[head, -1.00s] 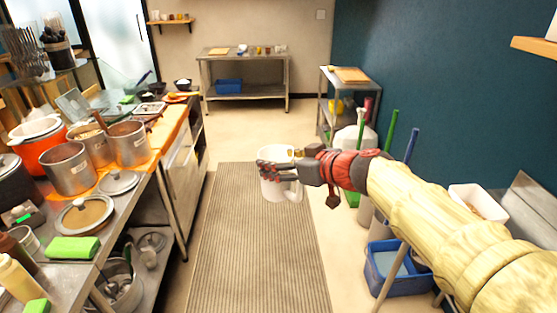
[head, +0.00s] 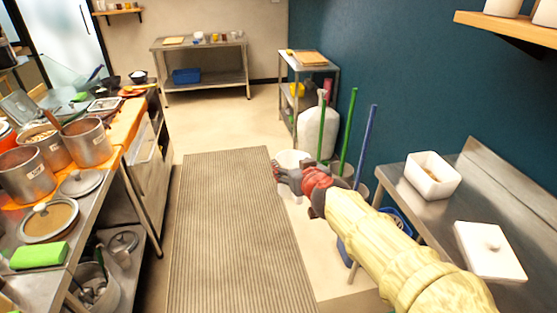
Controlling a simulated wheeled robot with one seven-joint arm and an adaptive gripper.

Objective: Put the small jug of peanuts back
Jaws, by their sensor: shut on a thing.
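The small white jug (head: 290,157) is held out in front of me over the floor at the right edge of the ribbed mat. My gripper (head: 281,174) is shut on it. The gripper hides much of the jug, and I cannot see peanuts inside it. The jug looks about upright.
A wooden shelf (head: 510,22) with white containers is at the top right. Below it, a steel counter (head: 440,207) bears an open white tub (head: 433,175) and a white lid (head: 490,250). Mops stand in front of my arm. The left counter holds pots (head: 88,142). The mat (head: 225,240) is clear.

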